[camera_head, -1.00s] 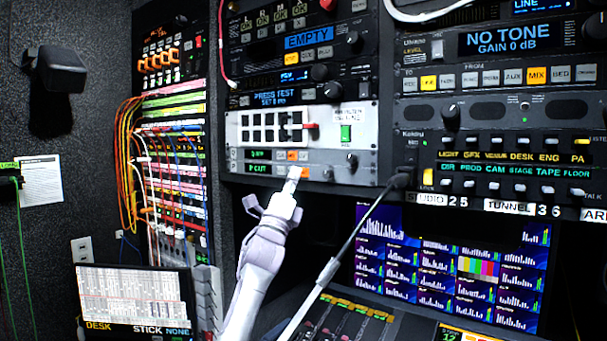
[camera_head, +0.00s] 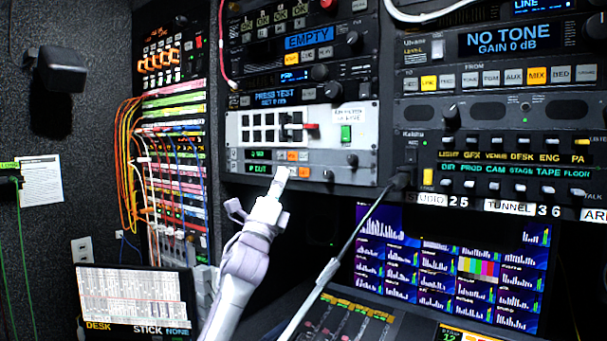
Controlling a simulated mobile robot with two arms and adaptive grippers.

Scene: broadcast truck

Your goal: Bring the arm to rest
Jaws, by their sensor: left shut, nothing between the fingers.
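My left gripper (camera_head: 279,176) shows in the head view on a white arm that rises from the bottom edge. Its fingers are together and empty. The fingertips overlap in the picture the lower edge of the white-fronted rack unit (camera_head: 364,160), by its row of small lit buttons. I cannot tell whether the tips touch the panel. My right gripper is not in view.
A gooseneck microphone (camera_head: 335,262) slants up just right of my arm. A mixing desk (camera_head: 350,322) lies below, with a monitor wall (camera_head: 450,268) behind. A laptop-like screen (camera_head: 136,297) stands at lower left, near a patch bay with looped cables (camera_head: 128,165).

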